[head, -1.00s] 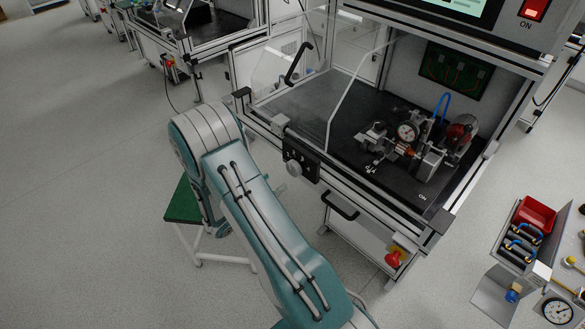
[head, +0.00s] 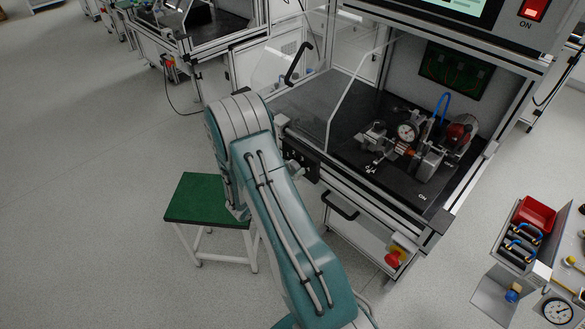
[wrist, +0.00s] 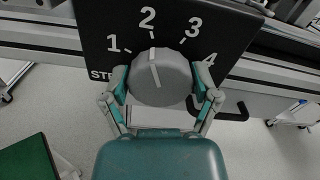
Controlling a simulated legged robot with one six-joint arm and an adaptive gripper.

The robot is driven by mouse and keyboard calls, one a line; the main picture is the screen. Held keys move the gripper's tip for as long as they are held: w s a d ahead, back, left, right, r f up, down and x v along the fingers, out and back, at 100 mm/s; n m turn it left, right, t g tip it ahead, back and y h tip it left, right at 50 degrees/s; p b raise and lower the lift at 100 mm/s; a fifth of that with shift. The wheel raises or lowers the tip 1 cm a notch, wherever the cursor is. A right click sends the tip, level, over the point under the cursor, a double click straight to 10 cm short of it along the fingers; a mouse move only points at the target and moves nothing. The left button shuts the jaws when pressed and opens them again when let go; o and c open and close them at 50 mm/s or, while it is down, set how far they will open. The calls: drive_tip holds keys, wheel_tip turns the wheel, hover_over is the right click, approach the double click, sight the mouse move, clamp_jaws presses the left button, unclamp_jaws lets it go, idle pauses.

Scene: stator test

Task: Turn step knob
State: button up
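The step knob (wrist: 165,80) is a round grey dial with a white pointer line on a black panel (wrist: 95,35). The panel is marked STOP at the left, then 1, 2, 3 and 4 clockwise. The pointer line aims up at about 2. In the wrist view my gripper (wrist: 161,84) has its teal-and-grey fingers spread, one on each side of the knob. Whether the pads touch it cannot be made out.
The test bench (head: 350,178) has a dial gauge rig (head: 408,135) inside and a clear shield. A dark handle (wrist: 225,112) is below the panel. A green-topped stool (head: 200,198) stands left of my arm. A red bin (head: 534,213) is on the right.

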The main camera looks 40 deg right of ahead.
drive_tip(key=shift+w+m, duration=0.1)
drive_tip(key=shift+m, duration=0.3)
drive_tip(key=m, duration=0.3)
drive_tip(key=shift+m, duration=2.5)
drive_tip(key=o, duration=1)
drive_tip(key=shift+c, duration=0.2)
